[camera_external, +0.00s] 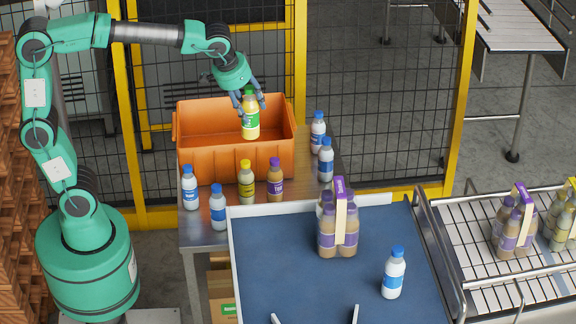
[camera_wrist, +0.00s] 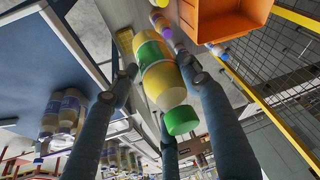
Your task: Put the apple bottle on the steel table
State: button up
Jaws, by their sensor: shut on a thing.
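The apple bottle (camera_external: 250,123) has yellow juice, a green label and a green cap. My gripper (camera_external: 249,103) is shut on its upper part and holds it nearly upright. In the external view the bottle overlaps the opening of the orange crate (camera_external: 230,163); its exact height above the crate cannot be told. In the wrist view the bottle (camera_wrist: 157,68) sits between my fingers (camera_wrist: 160,88), with its green cap toward the camera and the crate (camera_wrist: 228,18) off to the upper right. The steel table (camera_external: 196,231) carries the crate and several bottles.
White bottles (camera_external: 190,187) stand at the table's left front. A yellow-capped bottle (camera_external: 246,181) and a purple-capped bottle (camera_external: 275,178) stand before the crate; white bottles (camera_external: 326,160) stand to its right. The blue conveyor (camera_external: 290,265) holds a purple pack (camera_external: 338,230) and a white bottle (camera_external: 393,272).

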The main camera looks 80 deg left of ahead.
jog(key=s+a+f+n+g+y, duration=0.1)
jog(key=s+a+n, duration=0.3)
jog(key=s+a, duration=0.3)
jog(key=s, duration=0.3)
jog(key=shift+s+a, duration=0.4)
notch_tip(320, 180, down, 21)
jog(key=shift+r, duration=0.1)
jog(key=shift+f, duration=0.45)
jog(key=shift+f+b, duration=0.65)
jog(key=shift+f, duration=2.45)
jog(key=shift+f+b, duration=0.4)
jog(key=shift+f, duration=1.5)
jog(key=shift+f, duration=0.2)
